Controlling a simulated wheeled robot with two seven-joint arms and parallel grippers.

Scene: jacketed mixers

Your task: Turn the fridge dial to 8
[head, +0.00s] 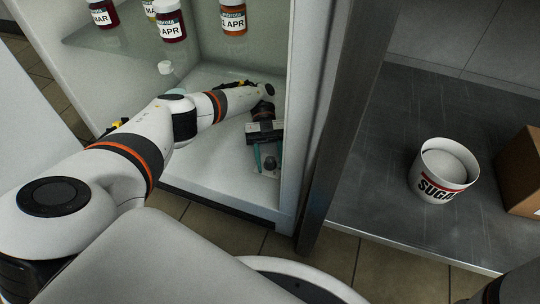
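The fridge (235,178) stands open at the upper left, and my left arm reaches into it. My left gripper (267,161) points down near the right inner wall, low in the fridge. Its two teal-edged fingers are apart. A small dark round part (270,163), which may be the dial, shows between or just beyond the fingertips, on a pale plate. I cannot tell whether the fingers touch it. Its numbers and pointer are too small to read. My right gripper is not in view.
Several labelled jars, such as the orange one (233,17), stand on a glass shelf above my arm. A small white round piece (165,68) is left of the forearm.

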